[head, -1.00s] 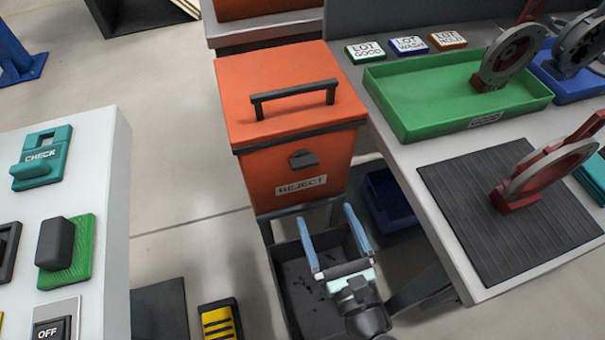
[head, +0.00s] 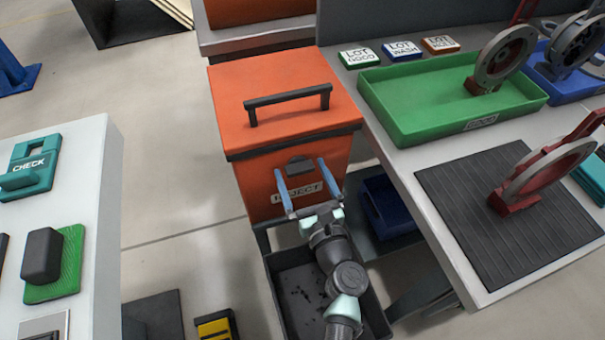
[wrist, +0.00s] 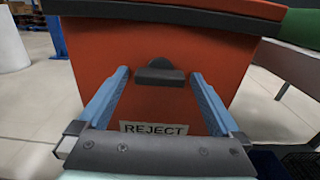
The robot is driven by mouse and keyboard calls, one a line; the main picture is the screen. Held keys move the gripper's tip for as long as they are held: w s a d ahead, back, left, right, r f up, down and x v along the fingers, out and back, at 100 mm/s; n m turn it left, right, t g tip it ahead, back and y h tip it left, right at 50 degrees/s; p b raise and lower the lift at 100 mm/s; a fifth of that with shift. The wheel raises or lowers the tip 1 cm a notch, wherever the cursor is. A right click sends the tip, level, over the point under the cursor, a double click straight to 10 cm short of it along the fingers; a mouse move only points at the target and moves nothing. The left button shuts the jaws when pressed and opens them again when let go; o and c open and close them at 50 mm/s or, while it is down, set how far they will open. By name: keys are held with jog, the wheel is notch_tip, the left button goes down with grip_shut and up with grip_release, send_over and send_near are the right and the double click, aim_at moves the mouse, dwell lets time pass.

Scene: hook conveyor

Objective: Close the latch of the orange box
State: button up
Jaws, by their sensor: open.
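The orange box (head: 255,172) has a lid with a black handle (head: 288,104) and a REJECT label on its front. Its lid looks down on the body. The dark latch (head: 299,165) sits on the front face just below the lid rim; it also shows in the wrist view (wrist: 159,75). My gripper (head: 302,177) is open and empty in front of the box, its blue fingers on either side of the latch and slightly below it. In the wrist view the fingers (wrist: 160,75) flank the latch, and I see no contact with it.
A dark bin (head: 290,290) is below the box, under my arm. To the right, a bench holds a green tray (head: 400,118) and a ribbed black mat (head: 480,240). A blue bin (head: 385,215) stands beneath it. A pale control panel (head: 95,200) is at the left.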

jog(key=shift+c, duration=0.2)
jog(key=c, duration=1.3)
jog(key=shift+o, duration=0.2)
jog(key=shift+n, duration=0.3)
jog(key=n+b, duration=1.1)
jog(key=n, duration=0.6)
jog(key=shift+f, duration=0.1)
jog(key=shift+n, duration=0.3)
jog(key=o, duration=1.3)
